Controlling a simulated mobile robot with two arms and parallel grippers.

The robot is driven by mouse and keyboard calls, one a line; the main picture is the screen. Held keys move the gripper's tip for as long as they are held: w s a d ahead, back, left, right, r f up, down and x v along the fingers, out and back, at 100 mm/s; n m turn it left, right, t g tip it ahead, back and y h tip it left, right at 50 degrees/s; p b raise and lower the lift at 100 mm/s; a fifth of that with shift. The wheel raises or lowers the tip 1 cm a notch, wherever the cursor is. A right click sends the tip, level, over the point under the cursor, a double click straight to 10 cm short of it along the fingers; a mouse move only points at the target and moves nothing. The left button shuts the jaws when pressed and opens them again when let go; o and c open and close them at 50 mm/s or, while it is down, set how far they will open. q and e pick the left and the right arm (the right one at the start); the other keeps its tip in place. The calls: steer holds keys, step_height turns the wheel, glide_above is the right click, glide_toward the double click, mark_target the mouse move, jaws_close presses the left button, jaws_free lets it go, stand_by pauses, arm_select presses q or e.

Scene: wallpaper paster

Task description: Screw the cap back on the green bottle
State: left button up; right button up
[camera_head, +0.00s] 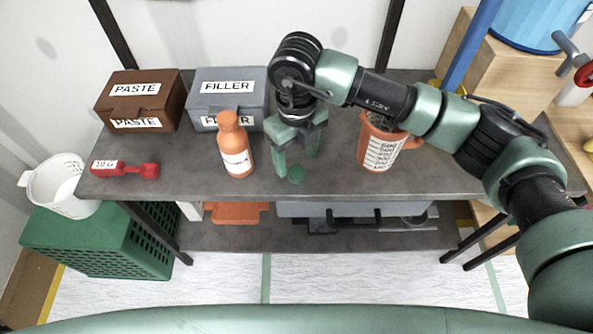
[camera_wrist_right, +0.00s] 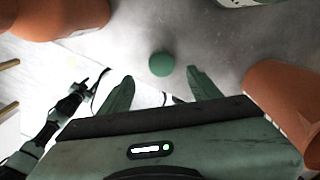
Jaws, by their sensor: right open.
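A small round green cap (camera_head: 296,174) lies on the grey table near its front edge. It also shows in the wrist view as a green disc (camera_wrist_right: 161,64), just beyond the fingertips and roughly in line with the gap. My right gripper (camera_head: 297,154) is open and empty, low over the table behind the cap; its two spread fingers (camera_wrist_right: 158,86) show in the wrist view. I see no green bottle; the only bottle is orange with a white label (camera_head: 237,160), standing upright left of the gripper. My left gripper is not in view.
An orange measuring cup (camera_head: 375,148) stands right of my gripper, partly behind my arm. Brown PASTE (camera_head: 110,100) and grey FILLER (camera_head: 200,92) boxes stand at the back. A red tool (camera_head: 125,170) lies at left. Table between bottle and red tool is clear.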

mark_target(296, 170)
steer(key=shift+w+a+f+p, duration=0.15)
steer(key=shift+f+p, duration=0.1)
steer(key=shift+f, duration=0.6)
steer(key=shift+w+d+f+p, duration=0.1)
steer(key=shift+f+p, duration=0.1)
steer(key=shift+f, duration=0.7)
steer(key=shift+w+a+f+p, duration=0.15)
steer(key=shift+f+p, duration=0.1)
steer(key=shift+f, duration=0.6)
steer(key=shift+d, duration=0.1)
jaws_close()
